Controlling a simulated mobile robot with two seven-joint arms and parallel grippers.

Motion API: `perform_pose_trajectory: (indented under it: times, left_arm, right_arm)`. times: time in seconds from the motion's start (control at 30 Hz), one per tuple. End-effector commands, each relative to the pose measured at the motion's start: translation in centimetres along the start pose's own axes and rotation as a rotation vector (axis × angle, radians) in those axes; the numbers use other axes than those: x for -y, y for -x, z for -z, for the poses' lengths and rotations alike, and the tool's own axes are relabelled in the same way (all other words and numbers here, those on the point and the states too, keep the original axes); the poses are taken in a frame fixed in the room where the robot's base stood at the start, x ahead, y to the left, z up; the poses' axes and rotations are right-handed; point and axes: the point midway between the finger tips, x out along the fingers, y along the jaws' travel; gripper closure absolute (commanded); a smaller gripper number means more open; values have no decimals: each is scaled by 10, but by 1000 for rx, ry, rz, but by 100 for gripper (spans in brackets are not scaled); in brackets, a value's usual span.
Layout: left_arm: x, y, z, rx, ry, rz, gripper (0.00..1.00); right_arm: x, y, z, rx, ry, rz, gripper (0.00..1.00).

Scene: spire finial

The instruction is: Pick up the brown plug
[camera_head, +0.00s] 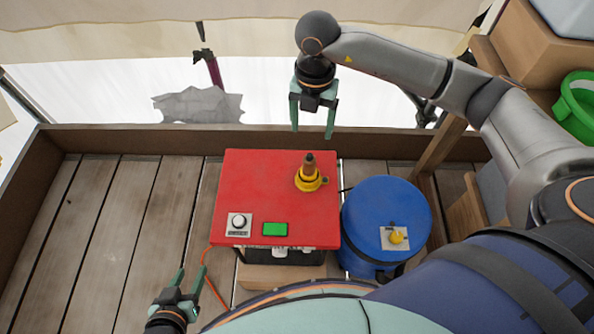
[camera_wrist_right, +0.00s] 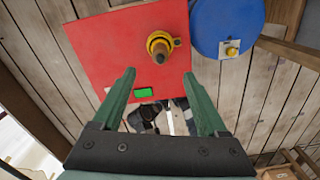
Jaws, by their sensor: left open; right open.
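The brown plug (camera_head: 309,161) stands upright in a yellow ring-shaped holder (camera_head: 308,181) on the red box top (camera_head: 260,190). In the right wrist view the plug (camera_wrist_right: 161,49) shows from above, inside the yellow holder (camera_wrist_right: 150,37), beyond my fingertips. My right gripper (camera_head: 314,128) is open and empty, above and behind the red box in the head view; its fingers also show in the right wrist view (camera_wrist_right: 159,78). My left gripper (camera_head: 192,279) is open and empty at the lower left, beside the box's front left corner.
A blue drum (camera_head: 385,215) with a small yellow knob (camera_head: 396,236) stands right of the red box. The box top has a white dial (camera_head: 239,222) and a green panel (camera_head: 275,229). Wooden planks (camera_head: 130,220) on the left are clear. A green bucket (camera_head: 577,105) is far right.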

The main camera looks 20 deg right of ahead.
Motion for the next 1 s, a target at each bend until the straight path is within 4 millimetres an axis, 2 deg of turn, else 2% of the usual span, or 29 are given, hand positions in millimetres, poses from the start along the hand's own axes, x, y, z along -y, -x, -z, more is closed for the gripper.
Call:
perform_pose_trajectory:
  times: [0.3, 0.57, 0.8, 1.0]
  left_arm:
    - [0, -4, -3, -4, -1, -1, 50]
    - [0, -2, -9, 5, 2, 0, 50]
    - [2, -4, -13, 7, 3, 3, 50]
    - [2, -3, -10, 1, 2, 4, 50]
  right_arm:
    - [1, -56, 2, -6, 1, 3, 24]
    - [0, -78, 4, -6, 3, 1, 24]
    - [0, -113, 8, -7, 2, 0, 24]
    - [0, -120, 7, -4, 3, -2, 24]
